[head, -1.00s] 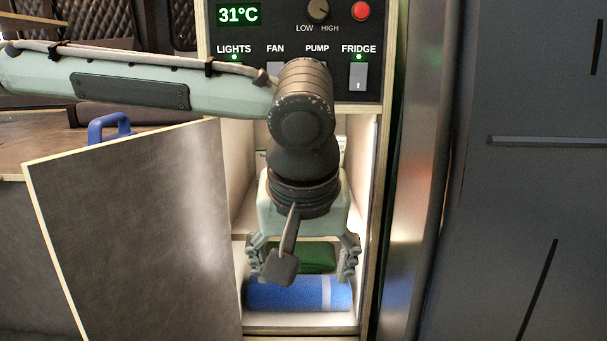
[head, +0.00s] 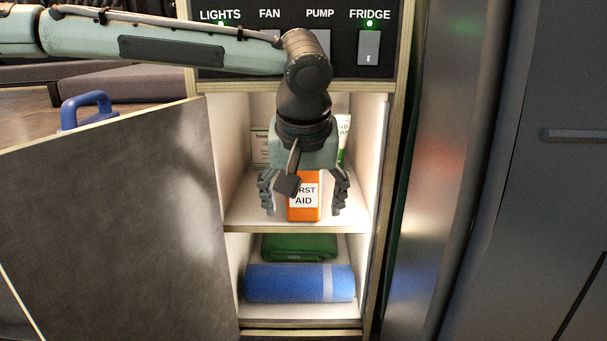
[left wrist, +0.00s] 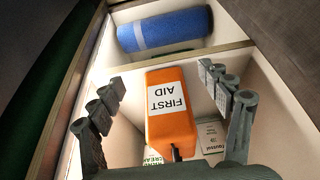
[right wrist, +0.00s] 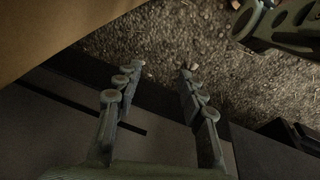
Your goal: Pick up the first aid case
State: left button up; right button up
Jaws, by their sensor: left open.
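The orange first aid case (head: 304,207) stands upright on the upper shelf of the open cabinet, with a white "FIRST AID" label. My left gripper (head: 304,206) is open in front of it, one finger on each side, and partly hides the case's upper part. In the left wrist view the case (left wrist: 172,130) sits between the spread fingers (left wrist: 168,100), apparently not touching them. My right gripper (right wrist: 150,80) shows only in the right wrist view. It is open and empty above gravelly ground.
A blue roll (head: 290,283) and a green folded item (head: 299,246) lie on the lower shelf. White packets (head: 260,147) stand behind the case. The open cabinet door (head: 120,220) is at the left, the switch panel (head: 345,50) above.

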aim_at(304, 200)
pick_arm(q)
jog(key=w, duration=0.3)
jog(key=shift+w, duration=0.2)
jog(key=shift+x, duration=1.45)
jog(key=shift+s, duration=0.15)
jog(key=shift+c, duration=0.3)
jog(key=c, duration=1.4)
jog(key=shift+c, duration=1.1)
jog(key=shift+r, duration=0.15)
